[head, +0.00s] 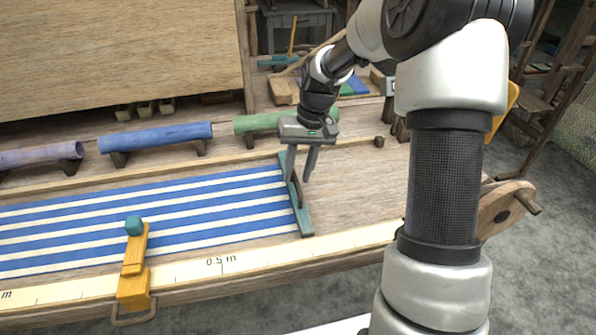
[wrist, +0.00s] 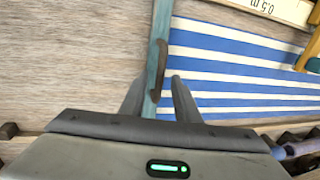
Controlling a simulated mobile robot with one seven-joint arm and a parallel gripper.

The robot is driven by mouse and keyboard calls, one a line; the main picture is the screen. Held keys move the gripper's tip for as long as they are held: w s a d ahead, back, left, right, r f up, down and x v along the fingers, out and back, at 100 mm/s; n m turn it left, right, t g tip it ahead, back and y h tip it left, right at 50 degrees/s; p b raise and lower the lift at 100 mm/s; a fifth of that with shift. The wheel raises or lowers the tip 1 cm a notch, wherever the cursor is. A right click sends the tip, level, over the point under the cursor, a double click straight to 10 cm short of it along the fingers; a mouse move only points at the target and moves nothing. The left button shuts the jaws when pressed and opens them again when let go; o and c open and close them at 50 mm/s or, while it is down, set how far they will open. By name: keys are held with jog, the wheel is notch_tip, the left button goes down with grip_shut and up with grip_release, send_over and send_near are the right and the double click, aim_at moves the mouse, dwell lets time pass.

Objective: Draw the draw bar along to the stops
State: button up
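The draw bar (head: 303,215) is a teal bar across the right end of the blue-and-white striped cloth (head: 170,215). A dark brown grip (wrist: 158,65) stands on the bar (wrist: 162,25). My gripper (head: 299,180) points down over the bar's far half. In the wrist view its two fingers (wrist: 158,98) lie on either side of the bar with gaps, so it is open. I cannot tell how low the fingertips reach. A small dark block (head: 379,141), possibly a stop, stands on the bench to the right.
Bare wooden bench (head: 355,190) lies right of the bar. A measuring strip (head: 260,256) runs along the front edge, with a yellow clamp (head: 135,285) on it. Blue (head: 155,137) and green (head: 258,122) rolls lie behind the cloth.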

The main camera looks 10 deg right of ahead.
grip_shut()
jog(key=d+p, duration=0.7)
jog(key=d, duration=2.3)
jog(key=shift+d+r, duration=0.1)
jog(key=shift+d, duration=0.05)
jog(key=shift+o, duration=0.4)
grip_release()
